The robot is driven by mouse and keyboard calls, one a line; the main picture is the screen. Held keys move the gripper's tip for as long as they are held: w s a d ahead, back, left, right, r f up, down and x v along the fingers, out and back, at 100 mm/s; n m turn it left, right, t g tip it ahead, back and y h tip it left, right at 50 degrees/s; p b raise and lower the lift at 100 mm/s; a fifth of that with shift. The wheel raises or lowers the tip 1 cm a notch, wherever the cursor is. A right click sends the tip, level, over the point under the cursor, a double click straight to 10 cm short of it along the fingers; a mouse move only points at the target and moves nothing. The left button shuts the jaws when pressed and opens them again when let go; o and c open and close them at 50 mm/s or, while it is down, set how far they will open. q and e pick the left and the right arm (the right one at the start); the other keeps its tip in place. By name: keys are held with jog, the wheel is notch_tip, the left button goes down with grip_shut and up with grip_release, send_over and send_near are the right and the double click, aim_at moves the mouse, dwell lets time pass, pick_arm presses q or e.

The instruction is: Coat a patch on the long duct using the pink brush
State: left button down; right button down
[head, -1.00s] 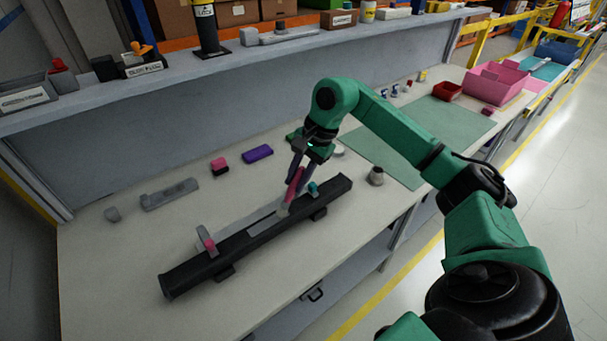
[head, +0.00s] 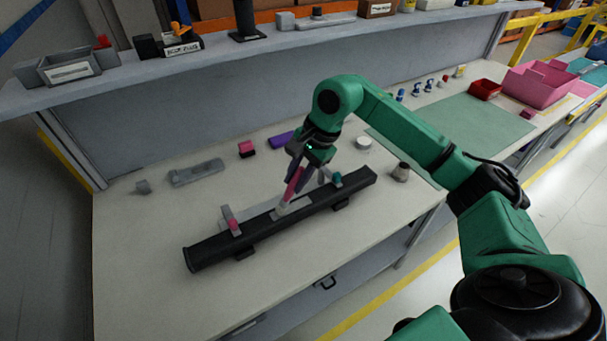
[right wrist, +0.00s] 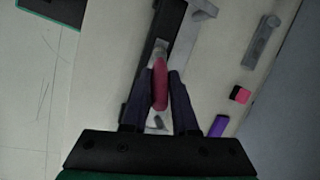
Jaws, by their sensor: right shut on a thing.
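The long black duct (head: 210,252) lies diagonally on the table in the head view, and part of it shows in the right wrist view (right wrist: 170,18). A light grey patch (head: 258,222) shows on its upper side. My right gripper (head: 298,180) is shut on the pink brush (head: 293,184), which also shows between the fingers in the right wrist view (right wrist: 160,85). The brush is tilted, with its pale tip (head: 282,209) down at the duct; whether it touches is too small to tell. My left gripper is not in view.
A grey bracket with a pink part (head: 230,221) stands at the duct's left portion, and a teal piece (head: 337,179) near its right end. Behind lie a grey bar (head: 196,172), a pink-and-black block (head: 246,149) and a purple block (head: 281,140).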

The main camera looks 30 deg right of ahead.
notch_tip(320, 180, up, 6)
jog(key=a+p, duration=0.2)
jog(key=p, duration=0.2)
jog(key=shift+a, duration=0.35)
jog(key=shift+s, duration=0.1)
notch_tip(320, 180, up, 3)
jog(key=shift+p, duration=0.8)
jog(key=shift+f, duration=0.1)
